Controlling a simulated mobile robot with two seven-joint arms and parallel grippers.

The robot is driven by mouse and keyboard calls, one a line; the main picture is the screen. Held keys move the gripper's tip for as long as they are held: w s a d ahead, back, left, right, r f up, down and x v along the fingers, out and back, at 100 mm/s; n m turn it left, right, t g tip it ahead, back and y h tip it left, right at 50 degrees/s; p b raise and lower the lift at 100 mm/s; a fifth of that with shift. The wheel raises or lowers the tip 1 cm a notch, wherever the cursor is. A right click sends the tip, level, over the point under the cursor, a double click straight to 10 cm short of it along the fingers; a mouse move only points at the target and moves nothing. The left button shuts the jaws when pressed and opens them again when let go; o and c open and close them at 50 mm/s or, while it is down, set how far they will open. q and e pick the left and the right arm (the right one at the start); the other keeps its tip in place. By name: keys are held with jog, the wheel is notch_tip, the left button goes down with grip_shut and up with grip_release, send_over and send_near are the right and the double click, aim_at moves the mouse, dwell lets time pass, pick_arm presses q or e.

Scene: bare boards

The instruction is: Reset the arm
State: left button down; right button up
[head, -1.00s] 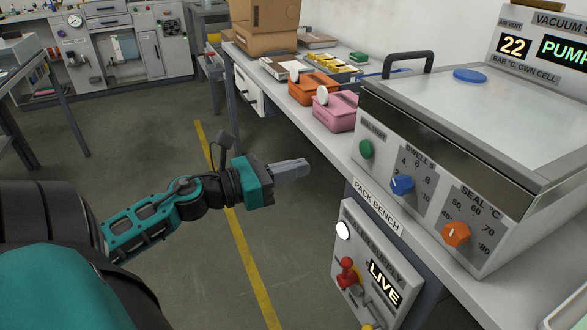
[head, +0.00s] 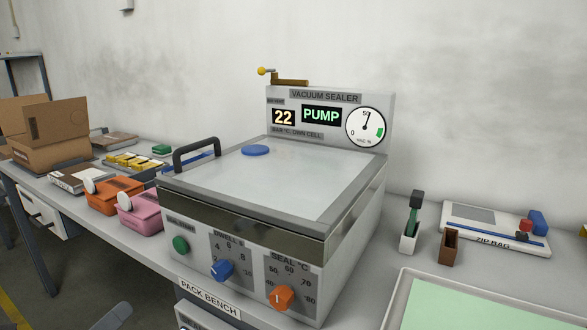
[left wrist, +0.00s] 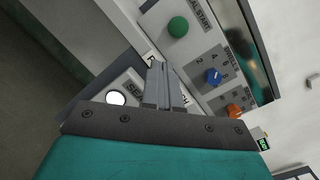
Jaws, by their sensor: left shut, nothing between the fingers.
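My left gripper (head: 113,317) shows only as grey fingertips at the bottom edge of the head view, in front of the pack bench. In the left wrist view its fingers (left wrist: 157,70) are shut together with nothing between them. They point toward the bench front, below the sealer's green button (left wrist: 178,27). My right gripper is in neither view. The vacuum sealer (head: 270,190) stands on the bench with its lid down. Its display reads 22 and PUMP, and its gauge (head: 366,127) needle points nearly straight up.
Orange (head: 113,197) and pink (head: 142,216) boxes stand left of the sealer, with a cardboard box (head: 45,135) behind. A zip-bag device (head: 490,238), a small brown holder (head: 449,249) and a green-lined tray (head: 470,318) are at the right. Floor shows at lower left.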

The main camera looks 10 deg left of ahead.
pick_arm(q)
jog(key=s+d+f+n+g+y, duration=0.1)
jog(key=s+d+f+n+g, duration=0.25)
jog(key=d+f+n, duration=0.8)
jog(key=s+d+f+n+g, duration=0.35)
jog(key=d+f+n, duration=0.3)
jog(key=n, duration=0.95)
notch_tip(320, 180, up, 9)
jog(key=s+a+y+p, duration=0.1)
jog(key=s+a+p, duration=0.1)
jog(key=p, duration=1.1)
jog(key=shift+s, duration=0.25)
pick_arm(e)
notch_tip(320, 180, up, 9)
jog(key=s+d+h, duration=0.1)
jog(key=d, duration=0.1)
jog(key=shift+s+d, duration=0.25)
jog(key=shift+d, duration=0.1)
